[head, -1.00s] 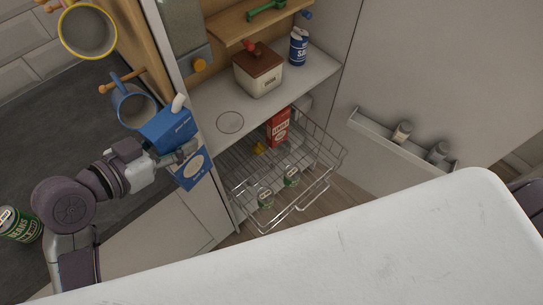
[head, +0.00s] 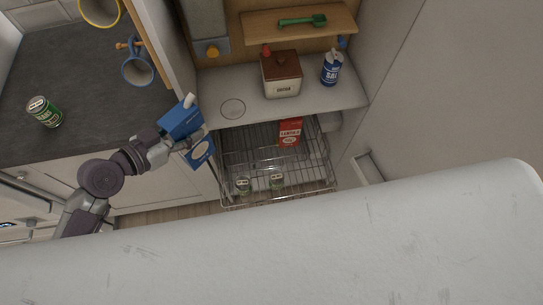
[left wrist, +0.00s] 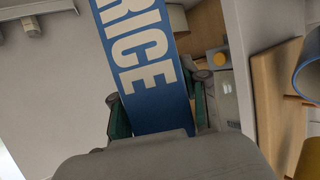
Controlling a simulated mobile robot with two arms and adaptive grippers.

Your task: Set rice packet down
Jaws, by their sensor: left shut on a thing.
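The rice packet (head: 181,122) is a blue box with a white spout and a pale oval on its side. My left gripper (head: 185,143) is shut on it and holds it in the air, tilted, in front of the cupboard's left side. In the left wrist view the rice packet (left wrist: 141,60) shows large RICE lettering between the two green-padded fingers of the left gripper (left wrist: 160,112). A thin ring mark (head: 232,108) is on the bare left part of the pale cupboard shelf (head: 225,84), right of the packet. My right gripper is out of view.
A brown-lidded canister (head: 282,76) and a blue salt container (head: 332,68) stand on the shelf's right. Below, a pulled-out wire basket (head: 245,150) holds a red box (head: 290,131) and jars. A blue mug (head: 137,71) hangs left of the cupboard; a green can (head: 44,112) stands on the dark worktop.

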